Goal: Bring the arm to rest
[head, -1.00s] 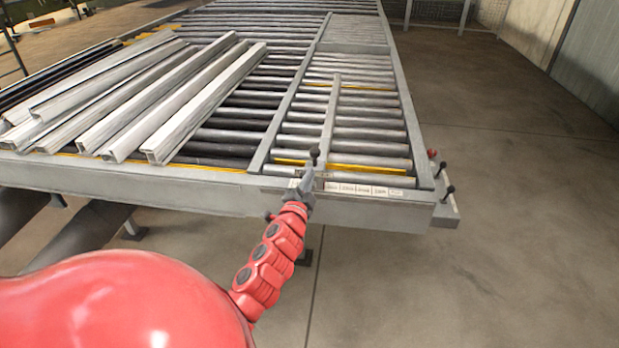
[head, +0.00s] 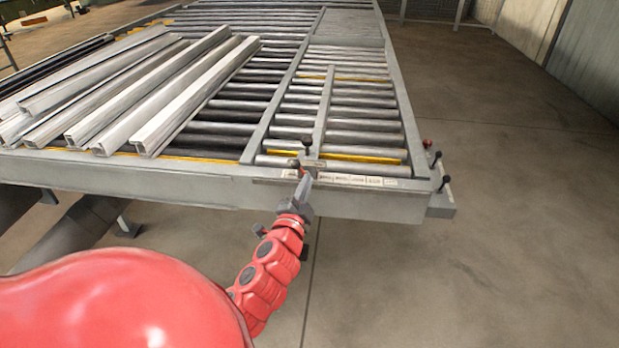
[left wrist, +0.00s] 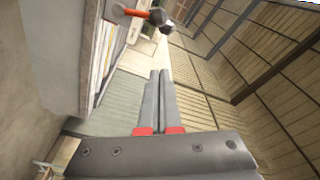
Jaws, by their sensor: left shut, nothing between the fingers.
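My left gripper (head: 304,188) is in the middle of the head view, in front of the near edge of the roller bench (head: 200,184). In the left wrist view its two grey fingers (left wrist: 160,82) lie together with nothing between them. A lever with a black knob (head: 307,141) stands at the bench edge just beyond the gripper. In the left wrist view a black knob on a red and metal lever (left wrist: 158,17) shows at the top, apart from the fingers. My right gripper is not in view.
Several long metal profiles (head: 150,90) lie on the rollers at the left. More black-knobbed levers (head: 437,157) stand at the bench's near right corner. The floor (head: 510,230) to the right is clear. A wall (head: 590,60) stands at the far right.

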